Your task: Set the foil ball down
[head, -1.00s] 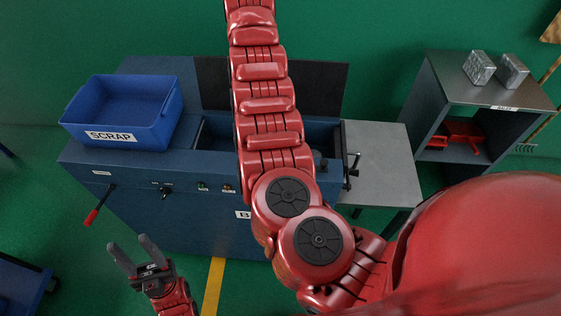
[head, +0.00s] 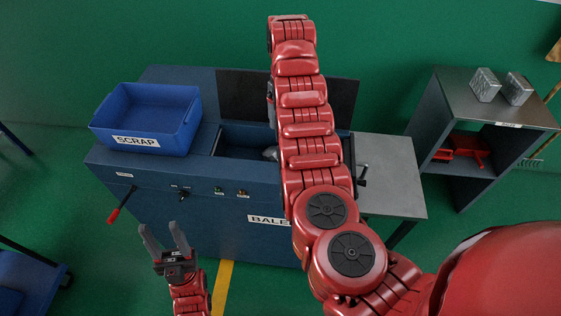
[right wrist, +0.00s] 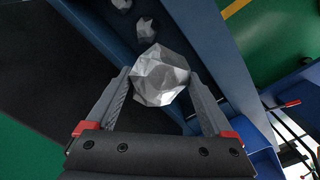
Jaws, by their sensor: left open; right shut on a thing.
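The foil ball (right wrist: 160,72) is a crumpled, faceted silver lump. In the right wrist view it sits between the two fingers of my right gripper (right wrist: 158,84), which is shut on it. Below it is the blue baler, with dark foil lumps (right wrist: 147,28) lying apart from the ball. In the head view my right arm hides the right gripper and the held ball. My left gripper (head: 161,228) is open and empty, low in front of the blue baler (head: 200,200).
A blue SCRAP bin (head: 188,135) stands on the baler's left. The baler's open chamber (head: 240,142) holds a bit of foil (head: 270,153). A grey side table (head: 393,185) is right of it. A shelf unit (head: 450,107) carries two silver blocks (head: 485,85).

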